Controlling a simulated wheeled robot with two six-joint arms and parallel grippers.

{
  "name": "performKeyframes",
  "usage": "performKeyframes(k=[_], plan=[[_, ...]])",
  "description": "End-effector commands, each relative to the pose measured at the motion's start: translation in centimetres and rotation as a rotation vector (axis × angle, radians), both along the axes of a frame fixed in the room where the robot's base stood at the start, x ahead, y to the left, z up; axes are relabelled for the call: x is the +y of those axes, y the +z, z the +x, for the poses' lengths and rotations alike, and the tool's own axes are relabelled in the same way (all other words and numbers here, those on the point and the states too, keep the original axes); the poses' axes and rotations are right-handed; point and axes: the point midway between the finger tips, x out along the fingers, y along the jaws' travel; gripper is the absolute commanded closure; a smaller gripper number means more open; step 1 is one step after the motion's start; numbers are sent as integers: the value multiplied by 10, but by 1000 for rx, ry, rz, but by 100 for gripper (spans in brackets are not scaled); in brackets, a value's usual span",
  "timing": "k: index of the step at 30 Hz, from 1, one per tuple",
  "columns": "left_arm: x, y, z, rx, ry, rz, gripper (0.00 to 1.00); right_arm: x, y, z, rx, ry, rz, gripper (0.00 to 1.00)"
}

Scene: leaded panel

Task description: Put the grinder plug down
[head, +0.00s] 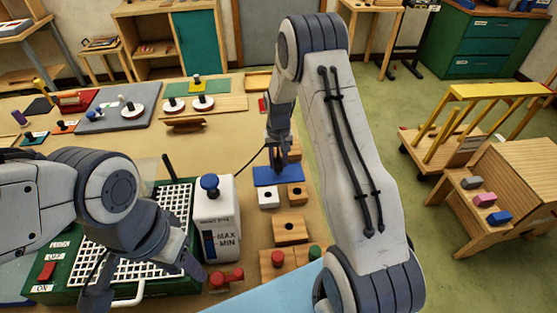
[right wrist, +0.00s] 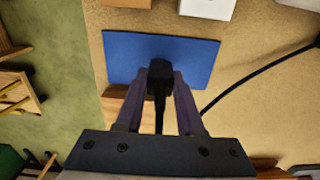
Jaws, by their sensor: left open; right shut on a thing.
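The black grinder plug (right wrist: 159,80) is between the fingers of my right gripper (right wrist: 161,75) in the right wrist view. My right gripper is shut on it, over the near edge of a blue mat (right wrist: 190,60). I cannot tell whether the plug touches the mat. In the head view my right gripper (head: 278,157) hides most of the plug above the blue mat (head: 278,177). A black cord (head: 252,160) runs from there toward the white MAX/MIN tank (head: 214,235). My left gripper (head: 143,278) is open and empty over the green grinder's (head: 68,288) white grid.
Wooden blocks with holes (head: 290,230) and a white block (head: 268,197) lie just in front of the mat. A grey board (head: 122,108) with tools lies at the back left. Bare table shows left of the mat.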

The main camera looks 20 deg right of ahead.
Motion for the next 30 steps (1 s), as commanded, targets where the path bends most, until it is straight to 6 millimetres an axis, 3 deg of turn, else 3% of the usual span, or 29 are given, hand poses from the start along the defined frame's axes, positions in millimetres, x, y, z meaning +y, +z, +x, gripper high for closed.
performKeyframes(k=[1, 2, 3, 4, 17, 30], plan=[[0, -3, 0, 0, 0, 0, 50, 0, -3, 0, 0, 0, 0, 100], [0, -1, 0, 0, 0, 0, 50, 0, -2, 0, 0, 0, 0, 52], [0, -1, 0, 0, 0, 0, 50, 0, -2, 0, 0, 0, 0, 36], [0, -1, 0, 0, 0, 0, 50, 0, -2, 0, 1, 0, 0, 33], [0, -3, 0, 0, 0, 0, 50, 0, 8, 1, -1, 0, 0, 33], [0, -30, 0, 0, -2, 0, 50, 0, 95, 1, -4, 0, -1, 33]])
